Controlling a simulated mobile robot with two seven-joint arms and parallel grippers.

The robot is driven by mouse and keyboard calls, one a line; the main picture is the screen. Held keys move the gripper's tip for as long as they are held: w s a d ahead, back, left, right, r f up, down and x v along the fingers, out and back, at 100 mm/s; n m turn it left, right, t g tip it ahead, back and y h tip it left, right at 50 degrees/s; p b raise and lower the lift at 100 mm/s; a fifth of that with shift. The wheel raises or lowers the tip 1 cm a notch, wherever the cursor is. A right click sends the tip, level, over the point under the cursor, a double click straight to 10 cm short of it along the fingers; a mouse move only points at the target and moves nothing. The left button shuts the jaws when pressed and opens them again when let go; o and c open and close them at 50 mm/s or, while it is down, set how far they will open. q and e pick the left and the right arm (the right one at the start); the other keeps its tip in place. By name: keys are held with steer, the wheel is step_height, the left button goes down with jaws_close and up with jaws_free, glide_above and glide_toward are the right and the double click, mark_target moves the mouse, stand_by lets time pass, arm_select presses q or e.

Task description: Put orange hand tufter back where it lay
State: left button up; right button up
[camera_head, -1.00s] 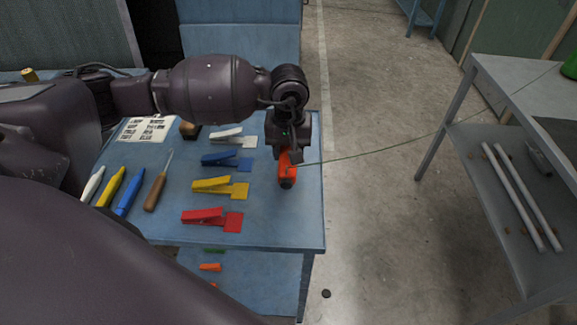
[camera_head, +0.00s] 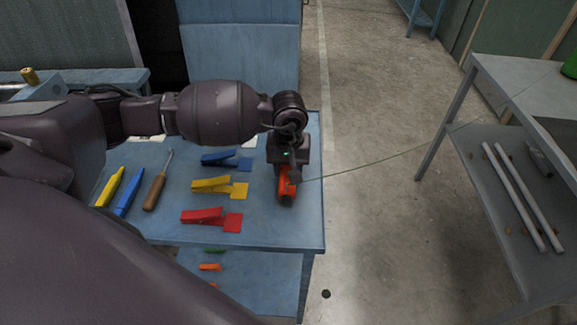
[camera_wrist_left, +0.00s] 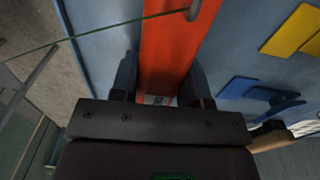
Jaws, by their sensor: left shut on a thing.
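The orange hand tufter (camera_head: 286,190) is at the right side of the blue table (camera_head: 262,225), beneath my left wrist in the head view. My left gripper (camera_head: 285,172) is shut on it. In the left wrist view the orange body (camera_wrist_left: 170,50) runs between the two fingers of my left gripper (camera_wrist_left: 162,85). A thin green strand (camera_head: 375,162) runs from the tufter toward the grey bench at right. I cannot tell whether the tufter touches the table top. My right gripper is not in view.
Blue (camera_head: 226,160), yellow (camera_head: 219,187) and red (camera_head: 211,217) clip-like tools lie left of the tufter. A wooden-handled tool (camera_head: 155,191) and blue and yellow tools lie farther left. A grey bench (camera_head: 478,100) stands across the open floor.

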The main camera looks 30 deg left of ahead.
arm_select(q)
steer(key=o, duration=1)
steer(key=shift+o, duration=0.5)
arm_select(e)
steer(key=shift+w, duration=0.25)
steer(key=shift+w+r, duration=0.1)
arm_select(q)
steer(key=shift+r, duration=0.25)
step_height(320, 180, up, 12)
steer(key=shift+f, duration=0.15)
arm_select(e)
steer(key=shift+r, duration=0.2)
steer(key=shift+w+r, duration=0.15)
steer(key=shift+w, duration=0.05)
